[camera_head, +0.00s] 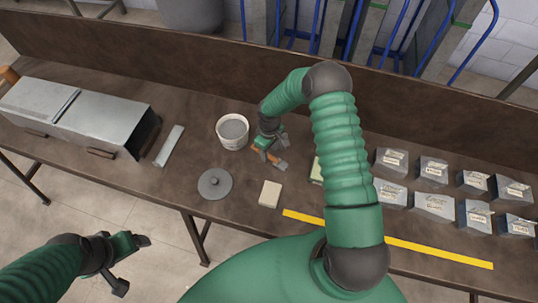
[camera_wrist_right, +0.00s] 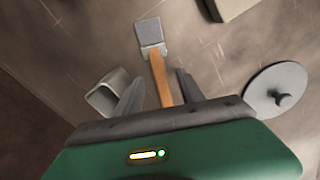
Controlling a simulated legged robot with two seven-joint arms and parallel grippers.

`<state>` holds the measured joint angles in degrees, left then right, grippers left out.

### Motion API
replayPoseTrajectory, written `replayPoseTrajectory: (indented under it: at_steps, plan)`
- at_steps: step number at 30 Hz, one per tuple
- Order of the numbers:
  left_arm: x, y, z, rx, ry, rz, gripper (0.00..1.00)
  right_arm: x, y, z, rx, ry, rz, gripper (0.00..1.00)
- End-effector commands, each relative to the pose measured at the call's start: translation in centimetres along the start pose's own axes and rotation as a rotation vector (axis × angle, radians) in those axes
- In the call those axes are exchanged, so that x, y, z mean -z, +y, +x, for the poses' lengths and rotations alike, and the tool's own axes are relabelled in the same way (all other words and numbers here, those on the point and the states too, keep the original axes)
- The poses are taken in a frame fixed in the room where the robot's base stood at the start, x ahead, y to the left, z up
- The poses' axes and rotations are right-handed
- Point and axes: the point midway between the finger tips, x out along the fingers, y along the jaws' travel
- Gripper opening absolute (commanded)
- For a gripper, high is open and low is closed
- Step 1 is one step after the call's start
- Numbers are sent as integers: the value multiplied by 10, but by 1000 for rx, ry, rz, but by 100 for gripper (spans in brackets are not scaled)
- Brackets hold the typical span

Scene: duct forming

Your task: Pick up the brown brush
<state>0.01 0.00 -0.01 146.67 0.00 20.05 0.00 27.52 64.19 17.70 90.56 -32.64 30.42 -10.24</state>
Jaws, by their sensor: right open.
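The brush lies on the brown table, with an orange-brown handle (camera_wrist_right: 161,78) and a grey head (camera_wrist_right: 150,33) in the right wrist view. My right gripper (camera_wrist_right: 160,92) is open, with the handle between its two fingers. A gap shows on each side of the handle. In the head view my right gripper (camera_head: 269,152) is over the table beside the white bucket (camera_head: 232,131) and partly hides the brush. My left gripper (camera_head: 126,265) is open and empty, in front of the table at lower left.
A grey round lid (camera_head: 215,184) and a pale block (camera_head: 270,194) lie near the brush. A metal duct (camera_head: 105,122) and a flat metal strip (camera_head: 169,146) are at left. Several grey labelled blocks (camera_head: 434,205) stand at right. A yellow strip (camera_head: 440,253) runs along the front.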

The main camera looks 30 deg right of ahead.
Motion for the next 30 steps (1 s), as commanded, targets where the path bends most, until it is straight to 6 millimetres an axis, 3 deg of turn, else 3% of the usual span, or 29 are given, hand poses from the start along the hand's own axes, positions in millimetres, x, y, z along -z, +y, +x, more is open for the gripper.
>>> replayPoseTrajectory:
  at_steps: [4,10,21,30]
  plan:
    - [1,0,-5,0,0,0,80,0,0,18,0,-1,-1,45]
    - [1,0,-4,0,0,0,80,1,0,21,-1,0,0,45]
    - [1,0,-4,0,0,0,80,1,0,20,-1,0,0,0]
    - [1,0,-4,0,0,0,80,1,0,20,-1,0,0,0]
